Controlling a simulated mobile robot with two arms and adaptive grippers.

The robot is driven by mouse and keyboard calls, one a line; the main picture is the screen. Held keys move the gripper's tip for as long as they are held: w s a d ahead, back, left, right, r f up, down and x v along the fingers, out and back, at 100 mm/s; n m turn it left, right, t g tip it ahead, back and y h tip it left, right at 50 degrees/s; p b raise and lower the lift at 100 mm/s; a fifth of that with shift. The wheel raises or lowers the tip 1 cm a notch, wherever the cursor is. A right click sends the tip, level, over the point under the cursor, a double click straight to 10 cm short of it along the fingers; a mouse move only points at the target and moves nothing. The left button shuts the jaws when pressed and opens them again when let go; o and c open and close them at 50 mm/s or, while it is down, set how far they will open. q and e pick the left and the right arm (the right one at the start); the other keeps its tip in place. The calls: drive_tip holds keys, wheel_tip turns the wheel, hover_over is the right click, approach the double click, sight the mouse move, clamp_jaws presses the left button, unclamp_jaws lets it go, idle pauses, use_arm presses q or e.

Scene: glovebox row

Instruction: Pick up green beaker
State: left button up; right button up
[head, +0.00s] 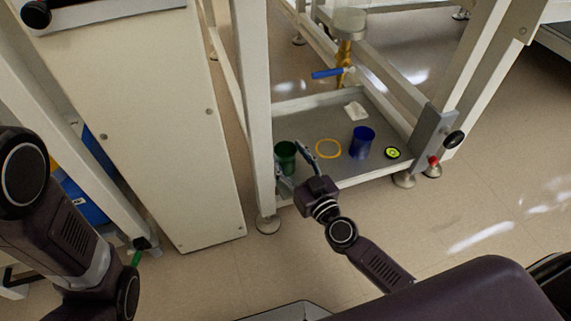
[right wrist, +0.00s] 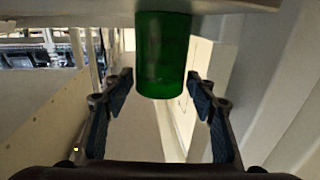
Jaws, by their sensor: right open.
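The green beaker (head: 285,155) stands upright at the left end of the grey lower shelf (head: 291,107), by the white frame post. My right gripper (head: 293,166) is open at the beaker, one finger to each side in the head view. In the right wrist view the green beaker (right wrist: 163,58) appears in the middle, between the two open fingers (right wrist: 159,88), with a visible gap on each side. Whether the fingertips reach past it is hard to tell. My left arm shows at the left edge of the head view, but its gripper is not visible.
On the shelf are a yellow ring (head: 328,148), a blue beaker (head: 361,142), a white crumpled piece (head: 355,109) and a black-and-yellow disc (head: 392,153). A brass valve with a blue handle (head: 327,73) hangs above. A white post (head: 254,110) stands close left of my right gripper.

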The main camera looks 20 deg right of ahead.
drive_tip(key=shift+w+a, duration=0.15)
drive_tip(key=shift+w, duration=0.75)
drive_tip(key=shift+c, duration=0.2)
drive_tip(key=c, duration=0.7)
drive_tip(key=shift+r, duration=0.1)
